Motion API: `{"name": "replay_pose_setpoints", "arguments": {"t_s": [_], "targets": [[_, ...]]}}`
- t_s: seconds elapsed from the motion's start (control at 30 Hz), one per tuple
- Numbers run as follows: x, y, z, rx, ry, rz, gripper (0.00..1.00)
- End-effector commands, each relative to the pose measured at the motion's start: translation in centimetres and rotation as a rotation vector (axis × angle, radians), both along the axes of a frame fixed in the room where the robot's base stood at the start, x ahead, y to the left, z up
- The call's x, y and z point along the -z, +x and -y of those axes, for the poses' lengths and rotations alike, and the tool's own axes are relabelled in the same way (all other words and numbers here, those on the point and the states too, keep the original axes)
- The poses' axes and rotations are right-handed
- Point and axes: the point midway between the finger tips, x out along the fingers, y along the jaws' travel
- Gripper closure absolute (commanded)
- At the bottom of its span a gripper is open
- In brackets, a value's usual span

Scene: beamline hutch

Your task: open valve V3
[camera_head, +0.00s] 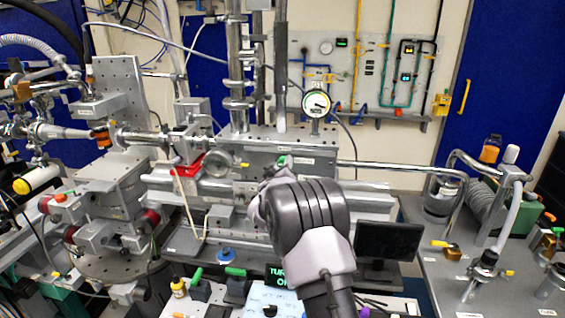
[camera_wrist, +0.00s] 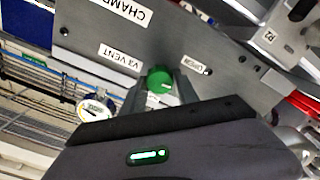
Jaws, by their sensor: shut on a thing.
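The V3 valve knob (camera_wrist: 160,78) is a round green knob on the grey chamber face, between a "V3 VENT" label (camera_wrist: 120,59) and an "OPEN" label (camera_wrist: 195,65); the wrist view is turned nearly upside down. My gripper (camera_wrist: 161,93) is shut on the knob, with one grey finger on each side of it. The base of the knob is partly hidden by the fingers. In the head view my arm reaches to the chamber front (camera_head: 330,157) and hides most of the gripper. A small green spot beside the wrist there seems to be the knob.
A dial gauge (camera_head: 317,103) stands on top of the chamber. A steel pipe (camera_head: 400,169) runs right to a pump bench. A dark monitor (camera_head: 388,240) stands right of my arm. A red part (camera_wrist: 307,106) shows at the right in the wrist view.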

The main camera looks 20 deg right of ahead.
Motion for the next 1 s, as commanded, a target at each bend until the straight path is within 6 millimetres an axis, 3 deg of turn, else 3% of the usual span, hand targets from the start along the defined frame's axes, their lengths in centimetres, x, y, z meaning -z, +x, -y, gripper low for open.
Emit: {"name": "replay_pose_setpoints", "arguments": {"t_s": [0.5,1.0], "targets": [[-0.15,0.02,-0.01,0.000,-0.294,-0.199,1.00],[-0.02,0.02,-0.02,0.000,-0.368,-0.247,1.00]]}}
